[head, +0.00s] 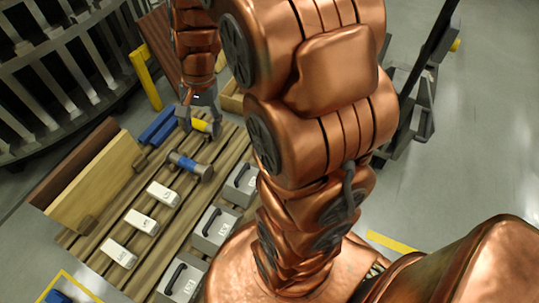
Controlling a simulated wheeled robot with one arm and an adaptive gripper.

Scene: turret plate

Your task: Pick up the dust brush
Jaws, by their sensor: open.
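My gripper (199,119) hangs at the end of my copper arm over the far end of a slatted wooden pallet. Its jaws are open. A small yellow piece (200,126) shows right at the fingertips, partly covered by them. I cannot tell whether it touches them, or whether it is part of the dust brush. A short tool with a blue band and grey ends (188,164) lies on the slats just nearer than the gripper. No bristles can be made out, so I cannot say for sure which one is the dust brush.
On the pallet (172,217) are several white labelled blocks (141,222) and grey cases with black handles (214,229). A yellow post (146,79) stands behind.

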